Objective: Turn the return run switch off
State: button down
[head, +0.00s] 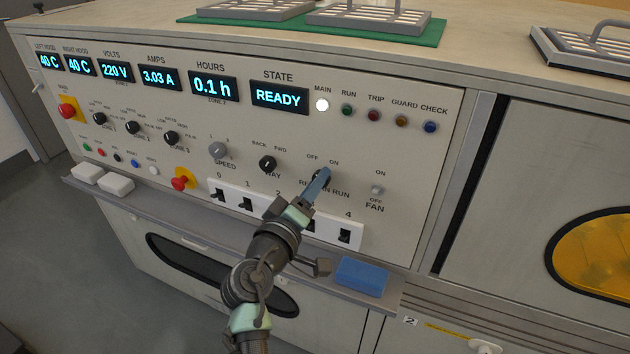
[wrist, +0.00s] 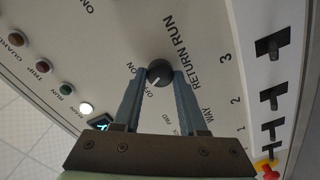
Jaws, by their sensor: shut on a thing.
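The return run switch is a round dark knob with a white pointer line on the grey panel. In the wrist view the knob (wrist: 159,71) sits between my two fingertips, with its line angled toward the OFF label. In the head view my gripper (head: 319,180) reaches up to the panel and hides most of the knob and part of the RETURN RUN label. My gripper (wrist: 160,82) is shut on the knob, one blue-grey finger on each side.
The way knob (head: 267,164) is to the left, and the fan switch (head: 377,190) to the right. A white strip of numbered black switches (head: 247,203) lies just below. A red stop button (head: 181,182) and a blue block on the ledge (head: 361,276) are nearby. The state display (head: 279,95) reads READY.

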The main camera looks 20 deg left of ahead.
jog(key=shift+f+n, duration=0.1)
jog(key=shift+n, duration=0.5)
jog(key=shift+c, duration=2.2)
grip_release()
jog(key=shift+s, duration=0.1)
jog(key=s, duration=1.2)
jog(key=shift+s+a+p, duration=0.25)
jog(key=shift+s+p, duration=0.05)
jog(key=shift+s, duration=0.1)
